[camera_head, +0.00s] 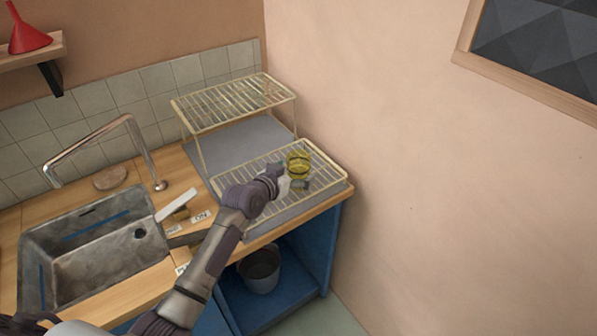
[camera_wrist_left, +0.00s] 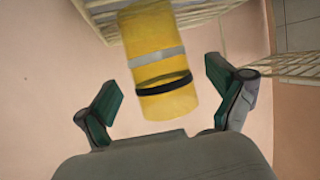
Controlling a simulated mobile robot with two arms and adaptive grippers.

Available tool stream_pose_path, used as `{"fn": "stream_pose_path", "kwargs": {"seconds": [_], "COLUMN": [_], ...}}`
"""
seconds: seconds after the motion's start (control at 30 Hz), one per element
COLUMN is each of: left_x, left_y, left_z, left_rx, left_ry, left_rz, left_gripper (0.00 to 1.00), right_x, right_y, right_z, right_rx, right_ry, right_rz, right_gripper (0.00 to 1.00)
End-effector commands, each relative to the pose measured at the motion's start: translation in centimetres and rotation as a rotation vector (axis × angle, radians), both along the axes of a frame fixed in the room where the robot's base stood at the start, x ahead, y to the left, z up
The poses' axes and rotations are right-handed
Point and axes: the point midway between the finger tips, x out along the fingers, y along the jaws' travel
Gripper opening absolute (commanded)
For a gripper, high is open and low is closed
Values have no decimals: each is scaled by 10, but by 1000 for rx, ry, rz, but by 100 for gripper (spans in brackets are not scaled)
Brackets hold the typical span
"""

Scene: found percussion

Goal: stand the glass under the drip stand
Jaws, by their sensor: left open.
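A yellow glass (camera_head: 299,163) with a dark band and a pale band is at the front wire rack (camera_head: 226,186), near its right end. In the left wrist view the glass (camera_wrist_left: 158,60) appears between my open fingers, with a gap on both sides. My left gripper (camera_head: 289,181) is open beside the glass, on its near side. A raised wire rack (camera_head: 205,108) on thin legs stands behind; I cannot tell whether it is the drip stand. My right gripper is out of view.
A grey mat (camera_head: 238,143) lies under the racks. A metal sink (camera_head: 95,250) with a tall tap (camera_head: 135,133) is to the left. A pink wall (camera_head: 430,190) closes the right side. A bucket (camera_head: 259,272) stands in the open blue cabinet below.

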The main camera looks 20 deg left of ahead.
Motion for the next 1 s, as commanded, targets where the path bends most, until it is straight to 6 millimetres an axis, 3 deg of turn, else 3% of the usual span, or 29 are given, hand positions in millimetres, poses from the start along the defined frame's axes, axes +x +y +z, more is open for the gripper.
{"fn": "stream_pose_path", "kwargs": {"seconds": [0.2,0.47,0.9,0.97,1.0], "left_x": [20,22,22,22,22], "left_y": [-5,-6,-5,-5,-5], "left_z": [-7,-9,-9,-8,-8], "left_rx": [-1,0,0,0,0], "left_ry": [0,0,0,-2,-2], "left_rz": [0,0,1,1,1], "left_gripper": [94,94,23,14,14], "right_x": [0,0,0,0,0], "right_y": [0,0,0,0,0], "right_z": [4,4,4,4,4], "right_rx": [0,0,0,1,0], "right_ry": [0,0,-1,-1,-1], "right_rz": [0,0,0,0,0], "right_gripper": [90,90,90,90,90]}}
